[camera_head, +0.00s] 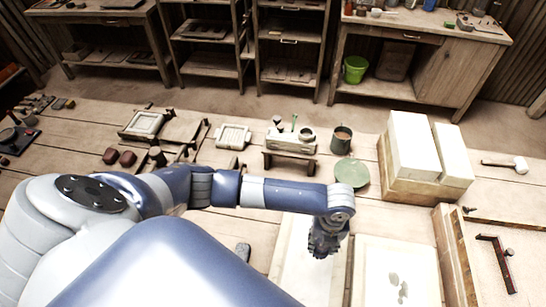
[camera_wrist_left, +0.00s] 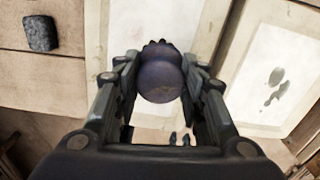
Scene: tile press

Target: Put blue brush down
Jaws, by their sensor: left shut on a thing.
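My left gripper (camera_head: 324,243) is above the near part of the table, over a pale framed panel (camera_head: 295,262). In the left wrist view, the gripper (camera_wrist_left: 160,68) is shut on a round, dark blue-purple knobbed thing, the blue brush (camera_wrist_left: 160,82). A dark bristly edge shows just beyond its knob. The brush's underside is hidden, and I cannot tell whether it touches the panel. In the head view the hand hides the brush. My right gripper is not in view.
A second pale panel with grey-green stains (camera_head: 398,288) lies to the right. A dark grey block (camera_head: 243,251) lies to the left. Beyond are a green round plate (camera_head: 352,173), a mug (camera_head: 341,140), a small wooden stand (camera_head: 290,160) and large white blocks (camera_head: 413,147).

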